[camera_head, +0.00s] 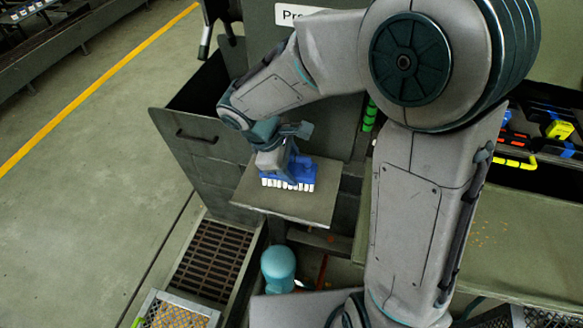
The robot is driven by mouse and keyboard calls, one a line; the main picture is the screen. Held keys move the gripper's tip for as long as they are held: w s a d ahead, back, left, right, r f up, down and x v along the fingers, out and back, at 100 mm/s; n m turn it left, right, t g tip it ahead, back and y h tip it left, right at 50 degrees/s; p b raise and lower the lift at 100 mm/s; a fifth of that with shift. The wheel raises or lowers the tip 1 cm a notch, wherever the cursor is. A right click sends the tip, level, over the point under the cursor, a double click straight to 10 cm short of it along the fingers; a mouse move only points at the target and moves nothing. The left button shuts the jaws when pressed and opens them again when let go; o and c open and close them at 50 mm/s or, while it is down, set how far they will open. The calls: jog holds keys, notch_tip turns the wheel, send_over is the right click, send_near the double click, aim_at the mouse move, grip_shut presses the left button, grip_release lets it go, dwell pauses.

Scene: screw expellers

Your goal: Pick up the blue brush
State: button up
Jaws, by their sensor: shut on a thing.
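The blue brush (301,172) has a blue body with a row of white bristles along its lower front edge. It is over a small grey-green square plate or shelf (318,207) near the middle of the view. My gripper (287,162) comes down from the upper left and is shut on the brush. Its fingers are partly hidden against the blue body. I cannot tell whether the bristles touch the plate.
An open dark bin with a handle (197,136) stands left of the plate. A floor grate (208,257) lies below it. A light-blue rounded object (278,266) stands below the plate. A toolbox with coloured tools (559,130) is at right. Open floor lies left.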

aim_at(295, 158)
jog(key=r, duration=0.3)
jog(key=shift+s+d+r, duration=0.1)
jog(key=shift+d, duration=0.15)
jog(key=s+d+r+b, duration=0.1)
jog(key=s+d+r, duration=0.5)
jog(key=d, duration=0.3)
jog(key=shift+s+r, duration=0.25)
jog(key=shift+s, duration=0.2)
